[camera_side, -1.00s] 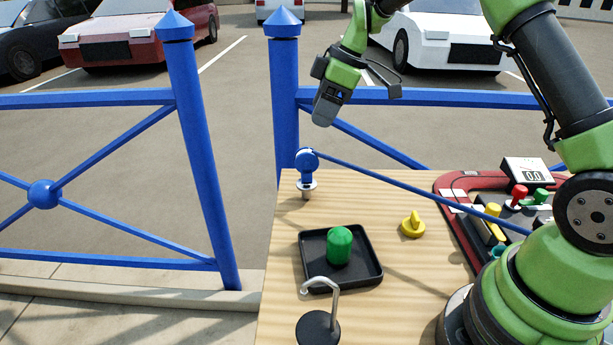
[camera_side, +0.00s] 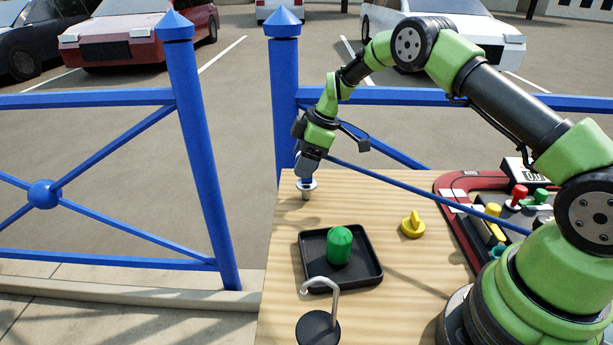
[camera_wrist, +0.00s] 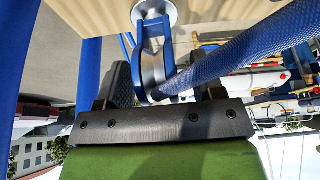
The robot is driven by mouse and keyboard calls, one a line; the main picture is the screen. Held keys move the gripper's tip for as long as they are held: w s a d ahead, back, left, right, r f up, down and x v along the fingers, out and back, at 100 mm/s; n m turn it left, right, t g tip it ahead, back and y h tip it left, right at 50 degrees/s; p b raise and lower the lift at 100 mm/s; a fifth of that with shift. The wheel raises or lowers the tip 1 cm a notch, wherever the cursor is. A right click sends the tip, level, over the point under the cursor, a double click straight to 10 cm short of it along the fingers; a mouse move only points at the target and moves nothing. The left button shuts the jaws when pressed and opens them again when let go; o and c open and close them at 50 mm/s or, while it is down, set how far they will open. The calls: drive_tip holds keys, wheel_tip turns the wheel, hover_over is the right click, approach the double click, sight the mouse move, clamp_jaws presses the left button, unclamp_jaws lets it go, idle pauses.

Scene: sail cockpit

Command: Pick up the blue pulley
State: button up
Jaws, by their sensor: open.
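The blue pulley (camera_side: 307,181) stands upright on a round silver base at the far left corner of the wooden board. My gripper (camera_side: 306,170) is down over it and hides most of it in the side view. In the wrist view the pulley (camera_wrist: 139,72) shows its blue cheeks and grey wheel between my two dark fingers. My gripper (camera_wrist: 163,90) is open, with one finger on each side of the pulley. A blue rope (camera_wrist: 235,55) runs from the pulley across the right finger. Contact of the fingers with the pulley cannot be told.
A black tray (camera_side: 371,277) holds a green cylinder (camera_side: 339,245). A yellow knob piece (camera_side: 411,226) lies to its right, and a hook on a black base (camera_side: 317,328) stands in front. A red-edged control panel (camera_side: 450,183) is at right. A blue fence post (camera_side: 284,90) rises close behind.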

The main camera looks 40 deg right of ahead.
drive_tip(key=shift+f, duration=0.15)
drive_tip(key=shift+c, duration=0.3)
drive_tip(key=c, duration=1.1)
